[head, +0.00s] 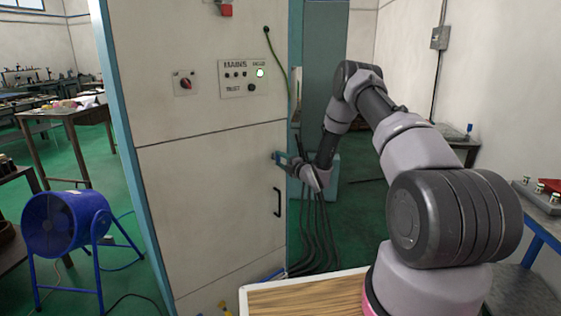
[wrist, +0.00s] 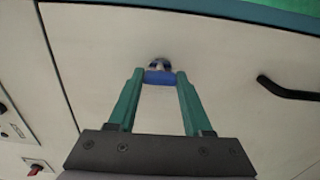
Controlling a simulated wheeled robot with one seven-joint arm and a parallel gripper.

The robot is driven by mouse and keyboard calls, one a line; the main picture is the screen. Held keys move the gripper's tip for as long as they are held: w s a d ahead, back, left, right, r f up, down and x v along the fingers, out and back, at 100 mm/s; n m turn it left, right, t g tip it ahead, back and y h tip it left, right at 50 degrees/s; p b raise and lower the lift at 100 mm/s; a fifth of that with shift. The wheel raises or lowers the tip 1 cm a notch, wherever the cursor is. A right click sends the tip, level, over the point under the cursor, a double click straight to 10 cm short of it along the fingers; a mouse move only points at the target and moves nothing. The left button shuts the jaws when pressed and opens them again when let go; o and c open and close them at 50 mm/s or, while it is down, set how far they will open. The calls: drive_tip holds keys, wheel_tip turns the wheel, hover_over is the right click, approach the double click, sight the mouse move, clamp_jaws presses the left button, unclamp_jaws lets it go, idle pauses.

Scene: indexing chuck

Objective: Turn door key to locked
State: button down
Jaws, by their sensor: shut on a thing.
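The door key has a blue head (wrist: 160,77) and sits at a round metal lock (wrist: 159,63) on the cabinet door (head: 200,190). In the wrist view my gripper (wrist: 161,78) has its two green fingers on either side of the blue head, shut on it. In the head view my gripper (head: 283,159) reaches the right edge of the door, above the handle. The key is too small and covered there to make out. I cannot tell the key's turn angle or any lock markings.
A black door handle (head: 277,202) is close below my gripper. Dark cables (head: 318,235) hang beside the cabinet. A blue fan (head: 70,222) stands at left.

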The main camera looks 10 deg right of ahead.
idle(0.4)
drive_tip(key=shift+c, duration=1.6)
unclamp_jaws()
drive_tip(key=v, duration=1)
drive_tip(key=shift+s+d, duration=0.15)
drive_tip(key=shift+s, duration=0.2)
